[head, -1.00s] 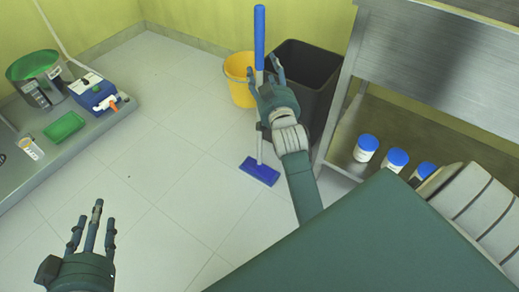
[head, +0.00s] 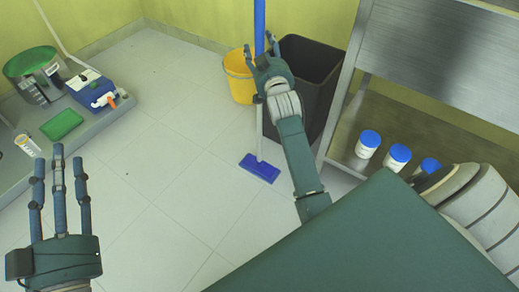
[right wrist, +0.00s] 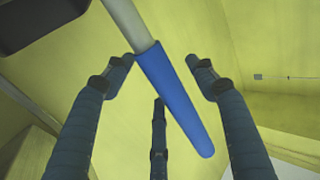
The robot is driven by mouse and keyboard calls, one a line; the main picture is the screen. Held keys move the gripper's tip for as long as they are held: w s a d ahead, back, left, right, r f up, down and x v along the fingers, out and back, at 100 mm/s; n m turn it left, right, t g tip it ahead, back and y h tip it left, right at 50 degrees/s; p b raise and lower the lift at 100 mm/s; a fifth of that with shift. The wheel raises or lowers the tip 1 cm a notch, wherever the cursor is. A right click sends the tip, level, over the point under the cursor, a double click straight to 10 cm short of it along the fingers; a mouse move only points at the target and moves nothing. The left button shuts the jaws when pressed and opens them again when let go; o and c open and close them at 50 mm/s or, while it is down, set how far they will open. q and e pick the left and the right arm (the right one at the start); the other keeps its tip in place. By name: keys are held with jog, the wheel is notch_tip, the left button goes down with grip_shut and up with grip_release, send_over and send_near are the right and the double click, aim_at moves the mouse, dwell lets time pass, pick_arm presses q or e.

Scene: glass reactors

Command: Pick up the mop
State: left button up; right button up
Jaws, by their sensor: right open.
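The mop stands upright, with a blue grip (head: 260,22), a pale pole and a flat blue head (head: 259,168) on the floor. In the right wrist view the mop's blue grip (right wrist: 175,98) and pole run between the spread fingers of this gripper (right wrist: 158,85). I cannot tell whether any finger touches it. My left gripper (head: 60,180) is at the lower left, fingers extended and apart, with nothing between them.
A yellow bucket (head: 238,85) and a dark bin (head: 322,62) stand behind the mop. A steel shelf unit (head: 440,50) with several blue-capped white jars (head: 368,144) is at right. A low grey platform (head: 90,135) holds equipment at left. The middle floor is clear.

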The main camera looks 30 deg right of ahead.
jog(key=c, duration=1.2)
jog(key=shift+r, duration=0.2)
jog(key=shift+c, duration=0.3)
jog(key=shift+w+r, duration=0.1)
